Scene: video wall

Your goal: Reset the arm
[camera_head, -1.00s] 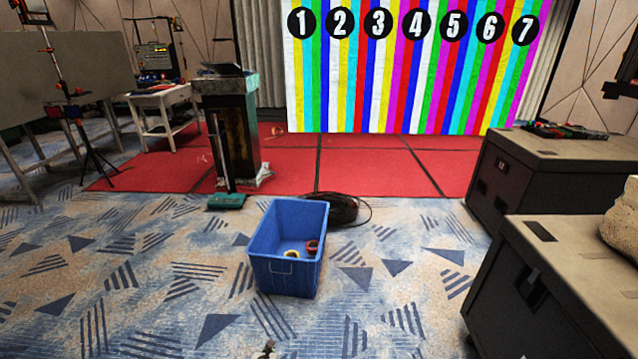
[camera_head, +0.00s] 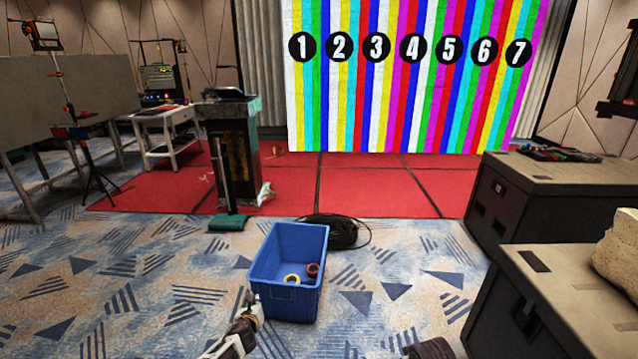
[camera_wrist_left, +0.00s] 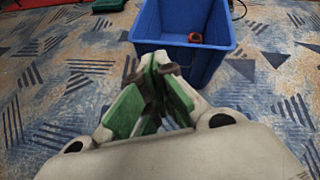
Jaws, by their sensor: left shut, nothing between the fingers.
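My left gripper (camera_head: 250,299) shows at the bottom of the head view, in front of the near left side of a blue crate in the picture. In the left wrist view its green-padded fingers (camera_wrist_left: 158,62) meet at the tips, with nothing held. The blue crate (camera_head: 291,303) stands on the carpet; the wrist view shows it beyond the fingertips (camera_wrist_left: 182,52). A dark piece at the bottom edge of the head view may be part of my right arm; no right fingers show.
The crate holds a yellow roll (camera_head: 291,279) and a red roll (camera_head: 313,270). Black cable (camera_head: 340,233) lies coiled behind it. Dark cases (camera_head: 560,300) stand at the right. A lectern (camera_head: 232,150) and striped video wall (camera_head: 400,100) are behind. Patterned carpet at the left is clear.

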